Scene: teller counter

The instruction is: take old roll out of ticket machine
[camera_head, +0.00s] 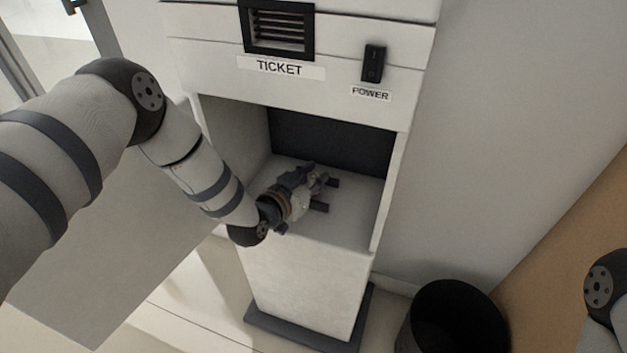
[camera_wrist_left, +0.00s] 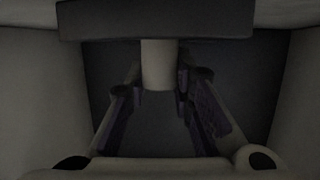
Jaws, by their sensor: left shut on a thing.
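The white ticket machine (camera_head: 306,285) stands in the middle of the head view, with its lower compartment open at the front. My left gripper (camera_head: 316,187) reaches into this compartment from the left. In the left wrist view, its fingers (camera_wrist_left: 159,85) are on both sides of a small pale cylinder, which looks like the old roll (camera_wrist_left: 158,66). The gripper is shut on it. The roll's upper end meets a dark crossbar (camera_wrist_left: 155,20). In the head view I cannot clearly make out the roll at the gripper. My right gripper is out of view.
The power switch (camera_head: 374,64) and ticket slot (camera_head: 280,27) are above. A black bin (camera_head: 455,320) stands on the floor to the right.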

